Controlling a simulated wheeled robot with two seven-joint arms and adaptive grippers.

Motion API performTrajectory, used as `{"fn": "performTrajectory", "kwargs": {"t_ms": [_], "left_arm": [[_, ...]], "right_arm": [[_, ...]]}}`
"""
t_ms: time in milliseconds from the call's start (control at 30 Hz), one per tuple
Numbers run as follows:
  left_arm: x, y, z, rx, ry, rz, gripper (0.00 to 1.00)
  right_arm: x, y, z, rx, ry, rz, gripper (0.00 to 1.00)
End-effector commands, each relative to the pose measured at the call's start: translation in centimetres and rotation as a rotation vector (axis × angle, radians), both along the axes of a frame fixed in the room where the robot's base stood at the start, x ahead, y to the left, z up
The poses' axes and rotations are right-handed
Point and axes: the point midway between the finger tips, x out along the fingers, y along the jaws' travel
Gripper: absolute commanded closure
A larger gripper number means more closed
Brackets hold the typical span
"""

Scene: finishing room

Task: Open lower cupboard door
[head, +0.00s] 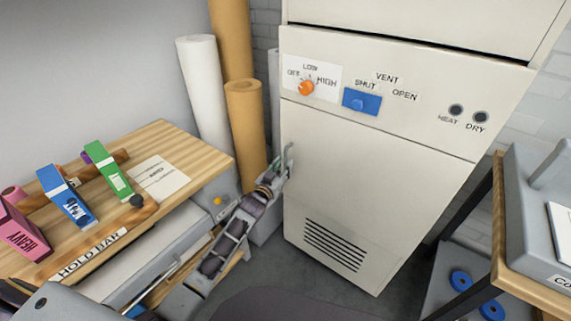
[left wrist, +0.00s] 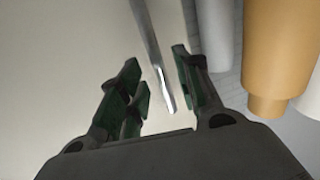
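The lower cupboard door (head: 380,195) is the cream panel below the control strip of the tall cabinet, and it looks shut. My left gripper (head: 285,165) is at the door's left edge, where the handle is mostly hidden behind it in the head view. In the left wrist view, the handle (left wrist: 158,68) is a thin grey metal bar. It passes between the green-padded fingers of the left gripper (left wrist: 157,92), with a gap visible on both sides. The fingers are open. My right gripper is not in view.
An orange knob (head: 306,88) and a blue vent slider (head: 361,101) sit above the door. Tall rolls (head: 245,125) stand behind my left arm. A wooden bench (head: 205,150) is at left, and a table (head: 530,285) stands at right. Floor before the cabinet is clear.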

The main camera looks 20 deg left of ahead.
Motion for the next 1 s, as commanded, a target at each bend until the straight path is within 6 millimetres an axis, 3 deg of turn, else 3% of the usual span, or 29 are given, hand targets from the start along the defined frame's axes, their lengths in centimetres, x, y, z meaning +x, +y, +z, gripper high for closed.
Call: {"fn": "performTrajectory", "kwargs": {"t_ms": [333,800,1000], "left_arm": [[2.3,-0.3,0.0,0.0,-0.001,0.0,0.66],[2.8,-0.4,0.0,0.0,0.0,0.0,0.66],[2.8,-0.4,0.0,0.0,0.0,0.0,0.91]], "right_arm": [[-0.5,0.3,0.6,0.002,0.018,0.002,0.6],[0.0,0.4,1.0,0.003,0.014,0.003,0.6],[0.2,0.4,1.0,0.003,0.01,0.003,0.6]]}}
